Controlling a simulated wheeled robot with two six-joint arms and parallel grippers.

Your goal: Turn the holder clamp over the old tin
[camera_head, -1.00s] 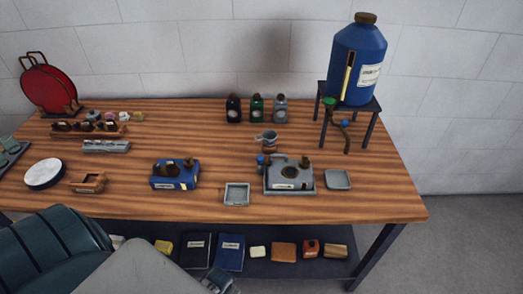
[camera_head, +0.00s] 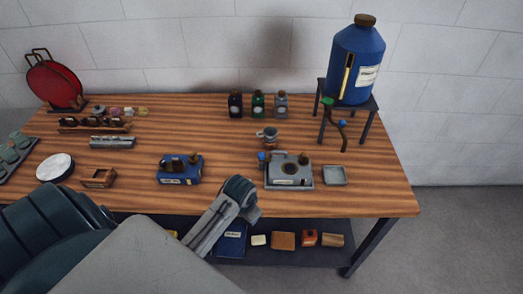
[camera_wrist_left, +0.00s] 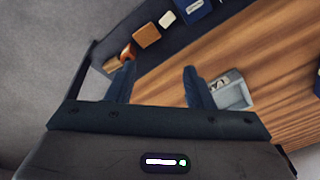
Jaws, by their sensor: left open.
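A small grey holder (camera_head: 267,133) with a cup-like ring stands at the left rear of a grey machine (camera_head: 302,183) with a blue knob. I take it for the holder clamp; its detail is too small to tell. A similar square tin (camera_head: 335,175) lies right of the machine. I cannot tell which is the old tin. My left gripper (camera_wrist_left: 158,72) is open and empty near the table's front edge. My right gripper is not in view.
A blue box-shaped device (camera_head: 180,178) stands left of my gripper. Three bottles (camera_head: 258,105) stand behind the machine. A large blue tank (camera_head: 357,70) rests on a stand at the right rear. A lower shelf (camera_head: 290,258) holds several items.

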